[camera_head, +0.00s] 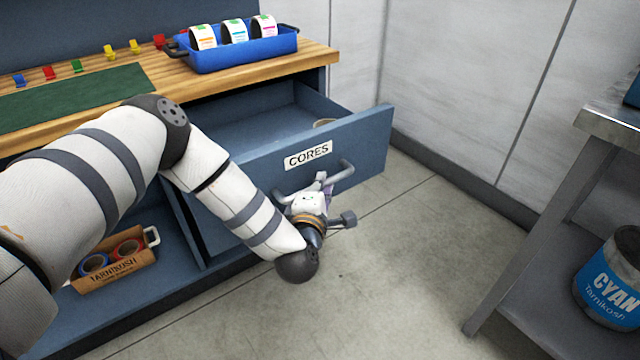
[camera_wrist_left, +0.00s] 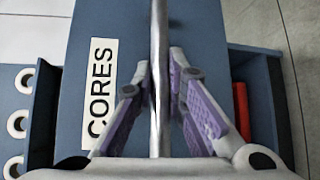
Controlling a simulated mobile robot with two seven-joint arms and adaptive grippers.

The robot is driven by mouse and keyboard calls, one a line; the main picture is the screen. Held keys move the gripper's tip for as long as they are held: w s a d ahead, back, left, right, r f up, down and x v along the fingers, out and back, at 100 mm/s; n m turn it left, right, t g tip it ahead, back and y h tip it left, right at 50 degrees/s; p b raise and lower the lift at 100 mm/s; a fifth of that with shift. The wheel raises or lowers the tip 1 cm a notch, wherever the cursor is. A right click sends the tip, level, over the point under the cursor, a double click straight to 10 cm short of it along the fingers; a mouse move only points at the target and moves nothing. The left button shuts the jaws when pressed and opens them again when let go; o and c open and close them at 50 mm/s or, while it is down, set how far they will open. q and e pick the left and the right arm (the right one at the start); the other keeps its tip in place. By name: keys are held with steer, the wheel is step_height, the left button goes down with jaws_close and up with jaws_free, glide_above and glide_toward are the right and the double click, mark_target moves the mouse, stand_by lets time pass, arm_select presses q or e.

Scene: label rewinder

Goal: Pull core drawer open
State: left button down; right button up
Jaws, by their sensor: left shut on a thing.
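The core drawer (camera_head: 355,150) is blue, with a white "CORES" label (camera_head: 308,155), and stands pulled out from under the wooden worktop. Its grey bar handle (camera_head: 342,175) runs across the front. My left gripper (camera_head: 322,184) is at the middle of the handle. In the left wrist view the two purple-padded fingers (camera_wrist_left: 160,95) are on either side of the metal bar (camera_wrist_left: 160,40), shut on it. The label also shows there (camera_wrist_left: 100,88). My right gripper is not in view.
A blue tray (camera_head: 238,55) with label rolls sits on the worktop (camera_head: 165,75). A cardboard box (camera_head: 118,262) with tape rolls is on the lower shelf. A metal rack (camera_head: 545,200) with a cyan can (camera_head: 608,285) stands at right. Floor between is clear.

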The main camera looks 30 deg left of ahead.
arm_select(q)
steer(key=c, duration=1.6)
jaws_free()
steer(key=v, duration=1.2)
